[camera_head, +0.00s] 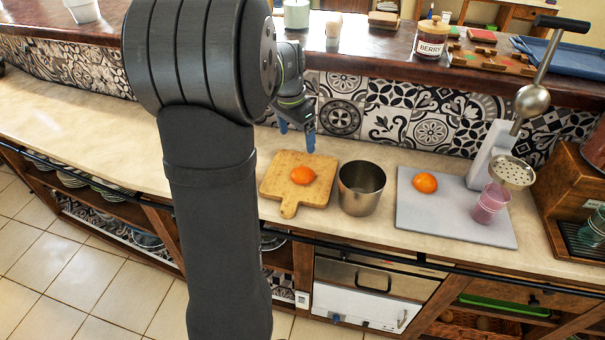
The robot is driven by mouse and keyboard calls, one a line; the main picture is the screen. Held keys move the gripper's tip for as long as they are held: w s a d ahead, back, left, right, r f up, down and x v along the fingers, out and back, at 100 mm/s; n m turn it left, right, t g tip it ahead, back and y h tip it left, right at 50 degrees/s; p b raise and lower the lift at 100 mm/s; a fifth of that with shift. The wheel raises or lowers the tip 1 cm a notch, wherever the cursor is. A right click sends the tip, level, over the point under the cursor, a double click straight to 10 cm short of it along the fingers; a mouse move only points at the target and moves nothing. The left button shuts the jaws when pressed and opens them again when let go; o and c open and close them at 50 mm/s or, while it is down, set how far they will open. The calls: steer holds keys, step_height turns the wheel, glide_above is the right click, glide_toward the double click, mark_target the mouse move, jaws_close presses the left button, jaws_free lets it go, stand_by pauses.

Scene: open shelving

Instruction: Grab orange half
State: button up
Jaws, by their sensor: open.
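An orange piece (303,175) lies on the wooden cutting board (289,207) on the counter. A second orange piece (425,183) lies on the grey mat (433,218) to the right. I cannot tell for sure which of them is a half and which is whole. My gripper (297,142) has blue fingertips. It is open and empty, above the back edge of the cutting board, apart from the orange piece there. My own arm covers part of the counter to the left.
A metal pot (361,188) stands right of the board. A lever juicer (496,152) and a pink cup (490,203) stand at the mat's right side, beside a wooden cabinet (577,190). A raised ledge (400,64) with jars runs behind. The counter at left (80,125) is clear.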

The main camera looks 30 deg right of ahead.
mark_target(303, 171)
steer(key=f, duration=0.4)
steer(key=d+f, duration=0.1)
steer(key=f, duration=0.7)
steer(key=shift+d+f, duration=0.3)
steer(key=shift+d, duration=0.1)
steer(key=shift+c, duration=0.3)
steer(key=c, duration=1)
